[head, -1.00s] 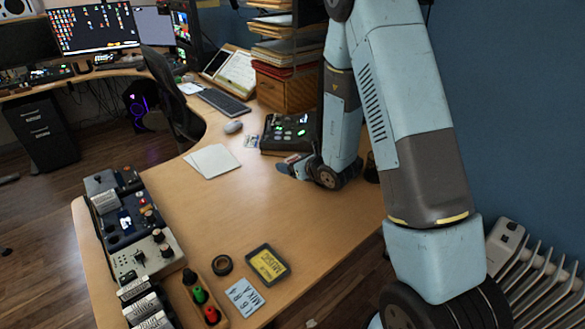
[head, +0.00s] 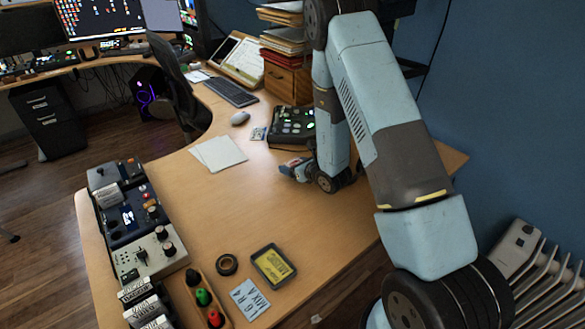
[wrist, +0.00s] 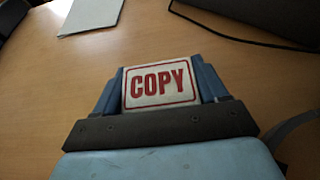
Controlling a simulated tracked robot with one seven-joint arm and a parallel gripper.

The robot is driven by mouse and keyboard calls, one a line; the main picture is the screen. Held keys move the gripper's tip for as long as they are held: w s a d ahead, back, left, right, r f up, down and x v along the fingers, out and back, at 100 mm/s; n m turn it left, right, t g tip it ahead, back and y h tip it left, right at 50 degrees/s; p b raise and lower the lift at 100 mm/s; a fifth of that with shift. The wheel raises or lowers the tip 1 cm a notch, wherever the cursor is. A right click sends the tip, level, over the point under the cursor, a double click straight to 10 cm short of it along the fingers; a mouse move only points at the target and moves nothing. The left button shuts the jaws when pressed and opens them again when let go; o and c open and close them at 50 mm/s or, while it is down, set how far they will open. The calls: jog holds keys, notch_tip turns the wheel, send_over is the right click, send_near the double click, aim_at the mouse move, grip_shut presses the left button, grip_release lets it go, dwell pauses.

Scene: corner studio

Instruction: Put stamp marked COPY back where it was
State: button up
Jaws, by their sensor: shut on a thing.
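The stamp marked COPY (wrist: 160,83) is between the two blue fingers of my gripper (wrist: 158,92) in the wrist view. Its white face with red letters and a red frame shows. The fingers are shut on its sides. In the head view my gripper (head: 297,167) is low over the desk, beside the dark device with lit buttons (head: 292,124); the stamp itself is hard to make out there. A wooden rack (head: 224,304) at the desk's near left holds black, green and red handled pieces, which look like stamps.
On the desk (head: 240,200) lie a black tape roll (head: 227,264), a yellow-faced tin (head: 272,265), a printed card (head: 250,299) and white paper (head: 218,153). Audio gear (head: 130,215) lines the left edge. A radiator (head: 525,260) stands right. The desk's middle is clear.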

jog(key=shift+w+d+f, duration=0.1)
jog(key=shift+d+f, duration=0.3)
jog(key=shift+f, duration=0.3)
jog(key=shift+d, duration=0.1)
jog(key=o, duration=1.1)
jog(key=shift+c, duration=0.2)
